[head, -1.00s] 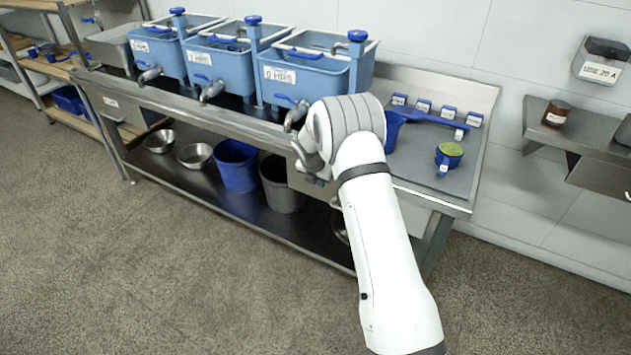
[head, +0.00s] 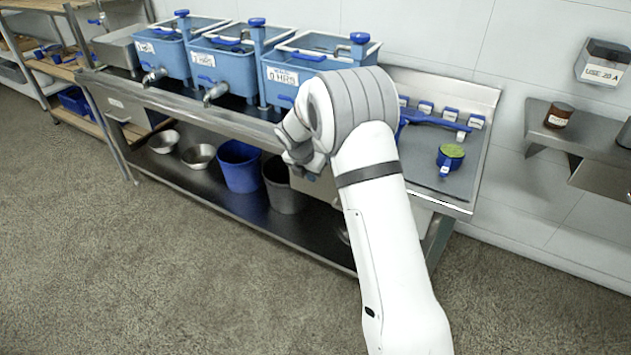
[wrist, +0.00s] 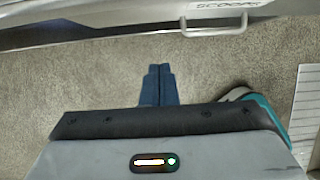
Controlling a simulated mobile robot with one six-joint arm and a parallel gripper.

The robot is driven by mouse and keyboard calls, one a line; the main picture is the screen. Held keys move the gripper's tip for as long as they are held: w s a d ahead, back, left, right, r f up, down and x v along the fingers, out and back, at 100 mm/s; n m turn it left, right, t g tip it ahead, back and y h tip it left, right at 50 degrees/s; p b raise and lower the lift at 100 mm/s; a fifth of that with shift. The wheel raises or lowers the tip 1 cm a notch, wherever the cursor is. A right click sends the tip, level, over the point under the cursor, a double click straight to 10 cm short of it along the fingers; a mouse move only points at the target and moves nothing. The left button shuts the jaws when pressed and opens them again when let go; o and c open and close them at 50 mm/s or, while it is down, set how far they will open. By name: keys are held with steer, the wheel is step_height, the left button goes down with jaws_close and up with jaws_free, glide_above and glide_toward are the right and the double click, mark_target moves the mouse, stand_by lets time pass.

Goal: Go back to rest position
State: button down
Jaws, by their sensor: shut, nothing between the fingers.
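My gripper shows in the wrist view (wrist: 158,84), its two dark blue fingertips together and empty over the grey speckled floor. A drawer front labelled SCOOPS (wrist: 245,10) with a handle runs along the top of that view, apart from the fingers. In the head view my white and grey arm reaches up the middle, in front of the steel bench (head: 250,127). Its wrist end is bent down to the left, and the fingertips are hard to make out there.
Three blue tanks (head: 318,78) with taps stand on the bench. A blue bucket (head: 239,168), a grey bucket (head: 283,187) and steel bowls (head: 198,156) sit on its lower shelf. A scoop of green stuff (head: 450,156) is at right. The floor (head: 190,270) in front is clear.

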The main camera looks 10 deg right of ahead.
steer(key=s+d+r+m+y+p, duration=0.1)
steer(key=s+d+r+m+p, duration=0.35)
steer(key=s+r+m, duration=1.15)
steer(key=s+d+r+m, duration=0.1)
steer(key=s+r+m, duration=0.1)
steer(key=s+m, duration=0.4)
steer(key=s+d+r+m+g+y, duration=0.1)
steer(key=s+r+m, duration=0.2)
steer(key=s, duration=1.4)
steer(key=m, duration=0.3)
steer(key=shift+s+d+r+m+y, duration=0.2)
steer(key=shift+d+r+m+y, duration=0.1)
steer(key=shift+d, duration=0.05)
